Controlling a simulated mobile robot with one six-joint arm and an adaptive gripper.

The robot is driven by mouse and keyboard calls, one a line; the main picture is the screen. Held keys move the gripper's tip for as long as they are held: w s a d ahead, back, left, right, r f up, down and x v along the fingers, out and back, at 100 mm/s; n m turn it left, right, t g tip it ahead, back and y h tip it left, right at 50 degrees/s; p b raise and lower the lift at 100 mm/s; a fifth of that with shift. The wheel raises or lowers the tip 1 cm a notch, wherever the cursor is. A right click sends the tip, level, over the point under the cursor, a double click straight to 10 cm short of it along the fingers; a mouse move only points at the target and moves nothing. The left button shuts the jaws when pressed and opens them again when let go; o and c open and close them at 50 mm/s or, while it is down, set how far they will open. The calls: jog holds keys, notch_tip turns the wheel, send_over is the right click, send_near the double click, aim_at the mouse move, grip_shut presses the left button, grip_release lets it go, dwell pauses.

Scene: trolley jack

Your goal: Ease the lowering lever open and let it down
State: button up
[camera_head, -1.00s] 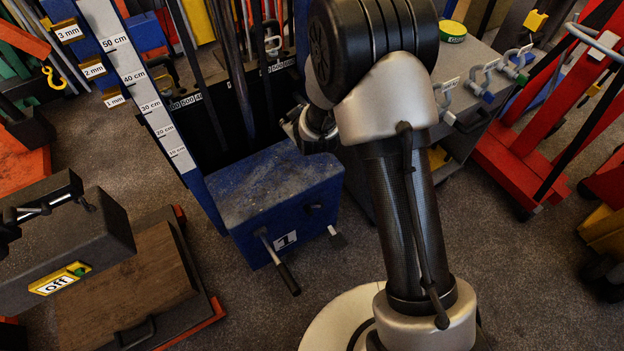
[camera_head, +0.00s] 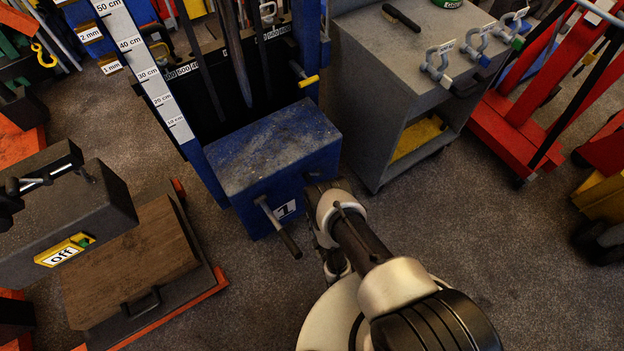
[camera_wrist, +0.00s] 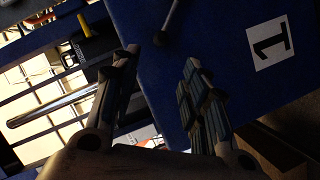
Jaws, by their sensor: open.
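A blue jack body marked 1 (camera_head: 272,150) stands at the centre of the head view. A grey lever with a black grip (camera_head: 278,226) sticks out of its front, left of the number. In the wrist view, a short dark lever with a rounded end (camera_wrist: 170,24) shows against the blue face, beyond the fingertips and apart from them. I cannot tell for sure which is the lowering lever. My gripper (camera_wrist: 160,64) is open and empty, facing the blue front. In the head view my arm hides most of the gripper and the front's right part.
A dark block marked off (camera_head: 105,215) and a wooden-topped platform (camera_head: 130,265) are at the left. A measuring post (camera_head: 150,75) rises behind. Bare floor lies at the lower right.

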aim_at(309, 182)
jog(key=b+x, duration=0.4)
jog(key=x, duration=1.3)
grip_shut()
dwell(0.3)
